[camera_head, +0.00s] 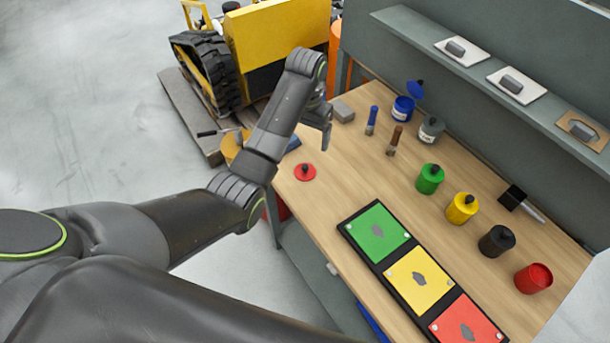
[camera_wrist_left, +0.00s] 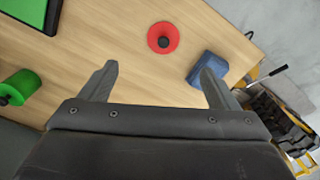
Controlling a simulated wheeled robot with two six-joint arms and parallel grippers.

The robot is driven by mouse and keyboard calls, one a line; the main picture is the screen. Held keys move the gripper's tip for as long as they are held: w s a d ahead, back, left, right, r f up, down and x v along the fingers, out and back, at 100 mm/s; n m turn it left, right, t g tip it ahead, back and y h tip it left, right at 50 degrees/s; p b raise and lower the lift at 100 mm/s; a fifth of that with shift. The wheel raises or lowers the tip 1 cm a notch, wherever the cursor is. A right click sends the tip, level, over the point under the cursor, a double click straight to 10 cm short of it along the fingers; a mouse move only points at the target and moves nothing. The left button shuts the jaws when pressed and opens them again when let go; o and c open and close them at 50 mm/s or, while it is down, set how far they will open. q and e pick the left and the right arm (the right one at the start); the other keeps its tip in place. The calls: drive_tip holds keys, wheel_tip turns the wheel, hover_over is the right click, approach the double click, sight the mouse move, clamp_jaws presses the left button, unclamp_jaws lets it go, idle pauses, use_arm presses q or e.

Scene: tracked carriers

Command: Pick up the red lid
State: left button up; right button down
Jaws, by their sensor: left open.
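The red lid (camera_head: 305,172) is a flat disc with a dark knob. It lies on the wooden workbench (camera_head: 345,165) near its left edge. In the left wrist view the red lid (camera_wrist_left: 163,38) lies beyond the fingertips, between their lines and apart from them. My left gripper (camera_head: 322,128) is above the bench, behind the lid in the head view, with its fingers pointing down. In the left wrist view my left gripper (camera_wrist_left: 158,75) is open and empty. An open red can (camera_head: 533,278) stands at the bench's right end. My right gripper is not in view.
A blue block (camera_wrist_left: 207,69) lies near one fingertip. Green (camera_head: 430,179), yellow (camera_head: 462,208) and black (camera_head: 496,241) cans stand along the bench. A tray (camera_head: 384,261) of coloured panels lies at the front. A shelf (camera_head: 490,80) runs along the back. Bare wood surrounds the lid.

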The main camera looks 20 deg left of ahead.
use_arm(q)
hover_over(305, 167)
drive_tip(key=f, duration=0.8)
drive_tip(key=shift+s+d+f, duration=0.2)
drive_tip(key=shift+s+f, duration=0.05)
drive_tip(key=f, duration=0.2)
drive_tip(key=f+p, duration=0.1)
drive_tip(key=f, duration=0.1)
drive_tip(key=shift+w+a, duration=0.25)
drive_tip(key=shift+w, duration=0.05)
drive_tip(key=shift+f, duration=0.65)
drive_tip(key=c, duration=1.1)
drive_tip(key=shift+o, duration=0.2)
